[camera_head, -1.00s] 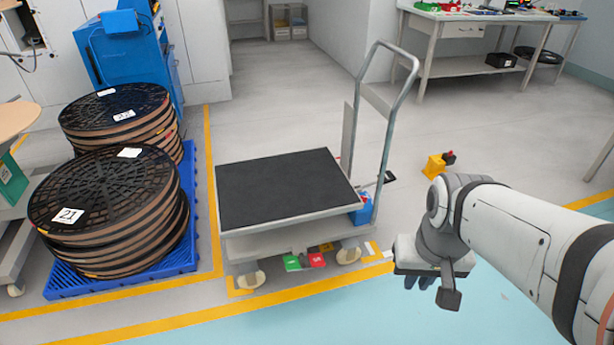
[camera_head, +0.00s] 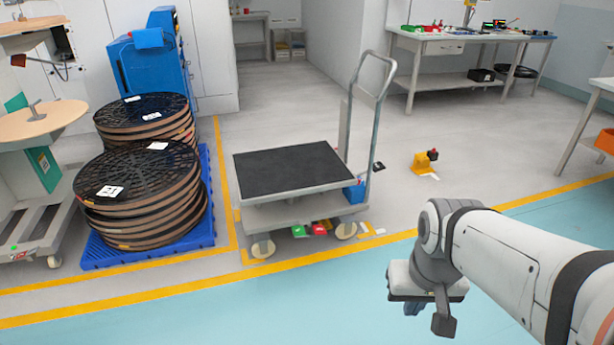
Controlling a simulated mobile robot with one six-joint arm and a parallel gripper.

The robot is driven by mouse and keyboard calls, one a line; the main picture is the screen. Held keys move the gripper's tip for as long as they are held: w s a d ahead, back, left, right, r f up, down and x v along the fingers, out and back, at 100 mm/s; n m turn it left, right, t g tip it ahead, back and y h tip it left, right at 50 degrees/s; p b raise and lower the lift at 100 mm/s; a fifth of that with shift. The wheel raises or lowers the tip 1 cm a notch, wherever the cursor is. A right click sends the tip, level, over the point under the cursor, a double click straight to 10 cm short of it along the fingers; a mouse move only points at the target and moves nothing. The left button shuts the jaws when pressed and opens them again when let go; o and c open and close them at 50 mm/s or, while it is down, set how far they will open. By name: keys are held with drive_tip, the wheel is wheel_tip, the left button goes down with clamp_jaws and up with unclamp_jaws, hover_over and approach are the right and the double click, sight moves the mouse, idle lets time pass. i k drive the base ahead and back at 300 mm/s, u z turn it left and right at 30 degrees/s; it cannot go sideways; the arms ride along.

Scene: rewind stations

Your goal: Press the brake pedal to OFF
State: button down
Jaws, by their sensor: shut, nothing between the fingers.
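A platform cart (camera_head: 292,170) with a dark flat top and a grey push handle (camera_head: 380,105) stands upright in mid-view. Under its front edge, between two casters, are a small green pedal (camera_head: 299,231) and a small red pedal (camera_head: 320,229), side by side. Their markings are too small to read, and I cannot tell whether either is pressed. My gripper (camera_head: 412,308) is at lower right, pointing down, apart from the cart and to the right of the pedals. Its fingers are shut and empty, mostly hidden behind the wrist.
Stacked black reels (camera_head: 140,190) sit on a blue pallet (camera_head: 205,236) left of the cart. A yellow floor object (camera_head: 421,164) stands to the right. A workbench (camera_head: 470,45) is at the back. The blue-green floor (camera_head: 270,305) in front of the cart is clear.

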sight(317, 230)
drive_tip(key=u, duration=0.45)
drive_tip(key=i, duration=2)
drive_tip(key=z, duration=0.65)
drive_tip(key=k, duration=0.9)
drive_tip(key=z, duration=0.2)
drive_tip(key=i, duration=0.9)
drive_tip(key=u, duration=0.05)
